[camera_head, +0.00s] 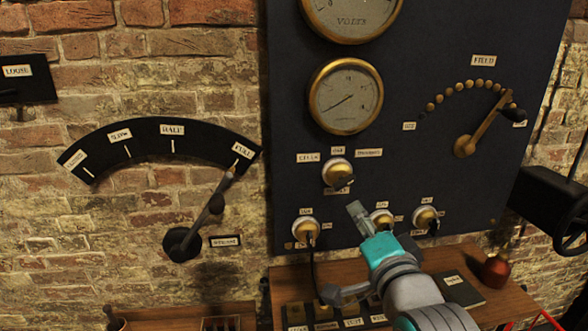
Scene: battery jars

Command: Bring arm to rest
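My arm (415,290) reaches up from the lower right, with grey links and a turquoise section. My gripper (358,212) is at its far end, in front of the lower part of the dark panel (290,110). It appears just left of a brass-ringed knob (381,218), and I cannot tell whether it touches the panel. The fingers are small and seen from behind, so their opening cannot be made out. I see nothing held in it.
A wooden bench (505,305) with labelled dark slots runs below the panel. A red-brown bottle (495,270) stands at its right. On the brick wall at left, a lever (212,208) points to FULL. The panel carries gauges (345,97) and a FIELD lever (483,127).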

